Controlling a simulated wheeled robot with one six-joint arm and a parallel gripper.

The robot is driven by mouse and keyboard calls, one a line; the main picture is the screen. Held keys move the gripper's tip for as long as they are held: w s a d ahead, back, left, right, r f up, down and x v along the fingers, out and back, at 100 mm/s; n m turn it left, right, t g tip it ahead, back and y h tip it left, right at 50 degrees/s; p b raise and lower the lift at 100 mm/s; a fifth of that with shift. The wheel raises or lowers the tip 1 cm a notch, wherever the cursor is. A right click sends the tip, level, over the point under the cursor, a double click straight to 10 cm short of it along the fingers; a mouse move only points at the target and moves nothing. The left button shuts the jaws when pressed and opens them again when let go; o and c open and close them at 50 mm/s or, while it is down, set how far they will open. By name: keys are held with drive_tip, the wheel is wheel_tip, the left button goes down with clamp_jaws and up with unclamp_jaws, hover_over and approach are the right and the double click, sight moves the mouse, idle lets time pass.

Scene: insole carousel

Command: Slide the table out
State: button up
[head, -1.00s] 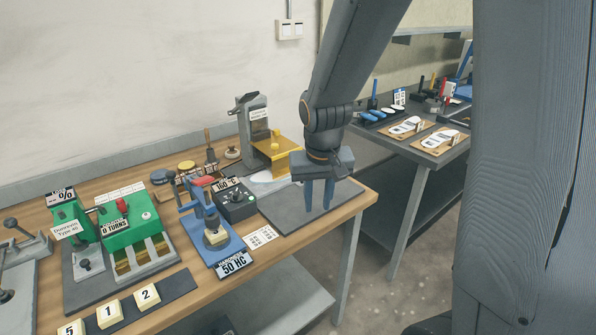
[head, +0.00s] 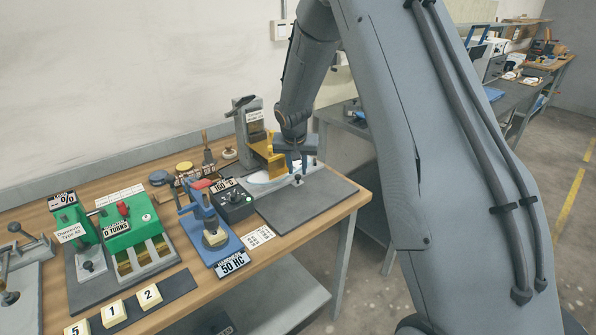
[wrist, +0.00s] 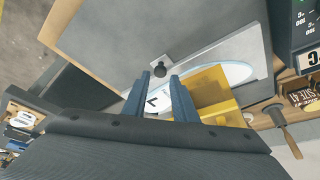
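A press (head: 250,125) with a yellow guard (head: 268,153) stands at the back right of the bench. Its pale grey sliding table (wrist: 215,50) shows in the wrist view, bearing a white, blue-edged insole (wrist: 232,72). A dark knob (head: 298,180) stands at the table's end; it also shows in the wrist view (wrist: 160,69). My gripper (head: 297,168) is over the knob end, beside the yellow guard. In the wrist view my gripper (wrist: 160,78) has its fingers apart, with the knob in line with the gap, just beyond the tips. I cannot tell whether they touch it.
A dark grey mat (head: 318,205) lies bare in front of the press, up to the bench's right edge. Left of it stand a black control box (head: 234,199) and a blue tester (head: 212,235). A wooden-handled tool (wrist: 285,130) is near the guard.

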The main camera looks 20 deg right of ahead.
sight(298, 176)
drive_tip(key=shift+p+x, duration=0.4)
drive_tip(key=shift+x, duration=1.15)
clamp_jaws()
